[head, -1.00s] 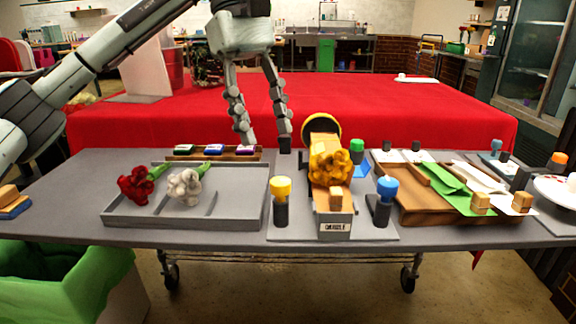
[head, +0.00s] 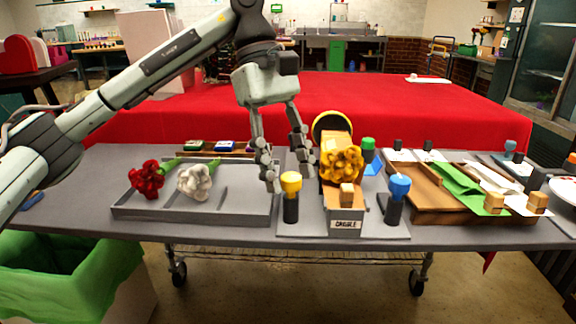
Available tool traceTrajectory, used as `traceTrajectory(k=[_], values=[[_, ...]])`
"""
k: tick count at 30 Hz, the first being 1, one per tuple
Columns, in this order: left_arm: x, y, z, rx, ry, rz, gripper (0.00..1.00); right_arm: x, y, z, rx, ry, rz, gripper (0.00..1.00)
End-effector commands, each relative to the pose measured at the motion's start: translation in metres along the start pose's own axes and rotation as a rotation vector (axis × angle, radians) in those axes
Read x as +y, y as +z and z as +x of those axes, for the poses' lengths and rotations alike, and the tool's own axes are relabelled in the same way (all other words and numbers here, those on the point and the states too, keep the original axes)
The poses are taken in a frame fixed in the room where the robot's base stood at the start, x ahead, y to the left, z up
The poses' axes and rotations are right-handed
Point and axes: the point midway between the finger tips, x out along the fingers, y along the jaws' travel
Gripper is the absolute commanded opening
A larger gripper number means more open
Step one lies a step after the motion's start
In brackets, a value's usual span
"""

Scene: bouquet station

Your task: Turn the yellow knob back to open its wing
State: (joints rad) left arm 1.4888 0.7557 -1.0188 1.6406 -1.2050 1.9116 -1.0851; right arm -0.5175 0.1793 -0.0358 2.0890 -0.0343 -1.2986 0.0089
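The yellow knob (head: 291,183) tops a dark post at the front left of the grey cradle base (head: 352,229). A blue knob (head: 399,186) stands at the front right and a green knob (head: 368,144) behind. The wooden cradle (head: 346,197) between them holds yellow-orange flowers (head: 341,163). Which part is the yellow knob's wing I cannot tell; a blue flap (head: 374,168) shows near the green knob. My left gripper (head: 289,183) is open, pointing down just behind and above the yellow knob, with its fingers apart to either side. My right gripper is not in view.
A grey tray (head: 196,215) with a red flower (head: 146,179) and a white flower (head: 195,182) lies to the left. A brown board (head: 428,207) with green and white sheets lies to the right. A green-lined bin (head: 70,265) stands below the table at left.

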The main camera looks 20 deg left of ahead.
Motion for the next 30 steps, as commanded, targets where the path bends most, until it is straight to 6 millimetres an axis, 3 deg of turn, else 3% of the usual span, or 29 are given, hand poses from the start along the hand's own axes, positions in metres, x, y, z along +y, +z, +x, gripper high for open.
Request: traceTrajectory(k=[1,10,22,30], values=[[0.000,0.000,0.000,0.000,0.000,0.000,0.38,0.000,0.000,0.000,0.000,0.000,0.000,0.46],[0.000,0.000,0.000,0.000,0.000,0.000,0.00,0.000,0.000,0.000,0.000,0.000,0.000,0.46],[-0.001,0.000,0.001,0.001,0.028,-0.065,0.00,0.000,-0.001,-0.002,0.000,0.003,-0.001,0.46],[-0.002,-0.001,0.002,0.001,0.103,-0.247,0.00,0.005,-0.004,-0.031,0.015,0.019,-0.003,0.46]])
